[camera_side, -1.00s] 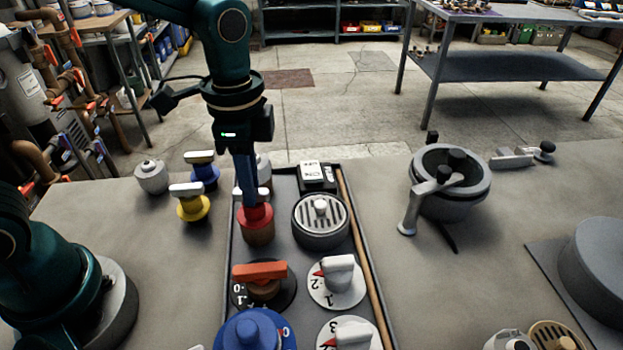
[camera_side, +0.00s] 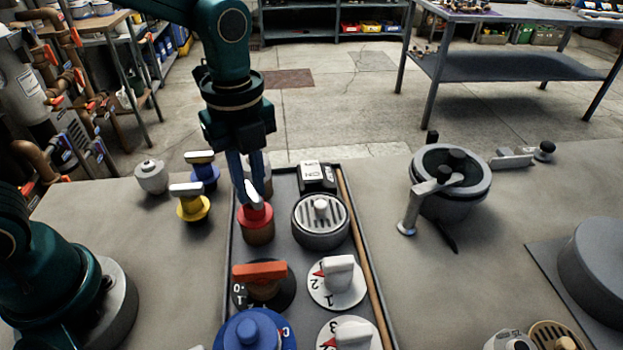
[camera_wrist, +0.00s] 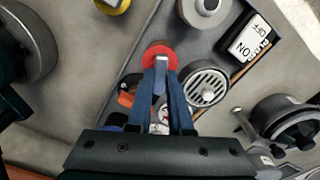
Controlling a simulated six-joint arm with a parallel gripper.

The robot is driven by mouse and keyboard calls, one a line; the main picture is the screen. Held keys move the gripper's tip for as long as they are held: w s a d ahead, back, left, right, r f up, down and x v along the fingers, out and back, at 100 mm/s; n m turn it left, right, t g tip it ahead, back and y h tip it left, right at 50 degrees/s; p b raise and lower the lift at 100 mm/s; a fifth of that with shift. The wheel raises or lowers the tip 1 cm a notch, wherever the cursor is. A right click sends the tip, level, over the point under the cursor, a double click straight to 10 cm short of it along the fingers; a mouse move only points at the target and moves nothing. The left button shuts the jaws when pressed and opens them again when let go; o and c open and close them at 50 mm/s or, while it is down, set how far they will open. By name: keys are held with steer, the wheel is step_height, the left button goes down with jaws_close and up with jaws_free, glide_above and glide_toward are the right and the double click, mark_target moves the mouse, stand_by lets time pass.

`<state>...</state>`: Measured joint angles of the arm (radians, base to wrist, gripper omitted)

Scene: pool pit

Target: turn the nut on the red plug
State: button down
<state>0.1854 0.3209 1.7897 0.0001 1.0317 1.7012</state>
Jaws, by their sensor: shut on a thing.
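The red plug (camera_side: 256,222) stands upright in the dark tray (camera_side: 230,262), with a brown lower body and a red top. A light grey nut (camera_side: 253,196) sits on top of it. My gripper (camera_side: 250,190) points down over the plug, its two blue fingers shut on the nut. In the wrist view the red plug (camera_wrist: 158,54) shows as a red disc beyond my gripper (camera_wrist: 160,70), with the pale nut (camera_wrist: 161,62) between the fingertips. The fingers hide part of the nut.
A grilled round drain (camera_side: 320,220) stands close right of the plug, and an ON/OFF switch (camera_side: 317,176) behind it. An orange-handled dial (camera_side: 262,280) is in front. Yellow (camera_side: 192,205) and blue (camera_side: 204,172) plugs stand left of the tray.

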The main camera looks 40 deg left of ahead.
mark_target(251, 191)
steer(key=shift+m, duration=2.2)
steer(key=c, duration=0.8)
jaws_free()
steer(key=shift+r, duration=2.55)
